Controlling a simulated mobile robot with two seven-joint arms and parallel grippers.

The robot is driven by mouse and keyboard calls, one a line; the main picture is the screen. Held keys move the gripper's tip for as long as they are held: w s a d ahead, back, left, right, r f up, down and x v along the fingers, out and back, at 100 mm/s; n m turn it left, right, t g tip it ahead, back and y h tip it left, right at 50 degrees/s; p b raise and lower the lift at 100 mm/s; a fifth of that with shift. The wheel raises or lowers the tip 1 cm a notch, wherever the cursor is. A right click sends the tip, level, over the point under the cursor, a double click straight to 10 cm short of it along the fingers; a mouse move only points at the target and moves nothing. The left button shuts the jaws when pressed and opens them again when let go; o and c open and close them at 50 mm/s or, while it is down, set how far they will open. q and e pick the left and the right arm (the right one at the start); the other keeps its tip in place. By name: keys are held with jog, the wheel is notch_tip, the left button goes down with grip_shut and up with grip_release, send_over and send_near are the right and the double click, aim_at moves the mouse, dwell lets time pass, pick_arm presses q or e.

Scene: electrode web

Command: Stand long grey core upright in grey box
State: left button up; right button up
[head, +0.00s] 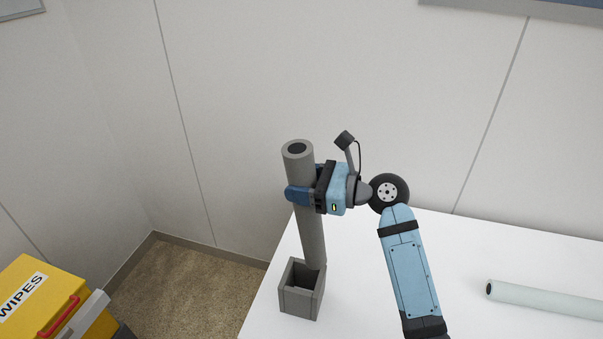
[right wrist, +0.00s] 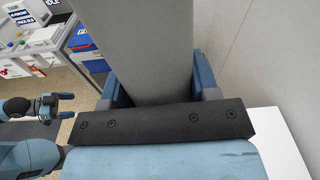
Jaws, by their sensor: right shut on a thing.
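The long grey core (head: 311,230) is a hollow grey tube, nearly upright with a slight tilt, its open top end showing. My right gripper (head: 301,194) is shut around its upper part. In the right wrist view the core (right wrist: 145,50) fills the space between the two blue fingers (right wrist: 155,92). The grey box (head: 300,303) is a small, open-topped square holder on the white table. The core's lower end overlaps the back right of the box's opening; I cannot tell its exact height above the rim. My left gripper (right wrist: 67,105) shows in the right wrist view, fingers apart and empty.
The white table (head: 375,300) has a pale tube (head: 545,299) lying at its right. The box stands near the table's left edge. A yellow wipes box (head: 40,300) is at lower left, apart from the table. A wall (head: 240,100) rises behind.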

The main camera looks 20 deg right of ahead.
jog(key=shift+w+d+r+m+y, duration=0.1)
jog(key=shift+w+r+m+y, duration=0.1)
jog(key=shift+r+y, duration=0.15)
jog(key=shift+w+d+r+m+y, duration=0.15)
jog(key=shift+r+m+y, duration=0.1)
jog(key=shift+r, duration=0.15)
jog(key=shift+a+f+b, duration=0.1)
jog(key=shift+b, duration=0.2)
jog(key=shift+f+b, duration=0.85)
jog(key=shift+b, duration=0.2)
jog(key=b, duration=0.5)
send_over(302, 235)
jog(key=w, duration=0.2)
jog(key=shift+s+d+f, duration=0.1)
jog(key=shift+d+f, duration=0.05)
jog(key=shift+f, duration=1.9)
jog(key=shift+d+f, duration=0.1)
jog(key=shift+f, duration=1.95)
jog(key=shift+f+b, duration=1.25)
jog(key=shift+f, duration=2.55)
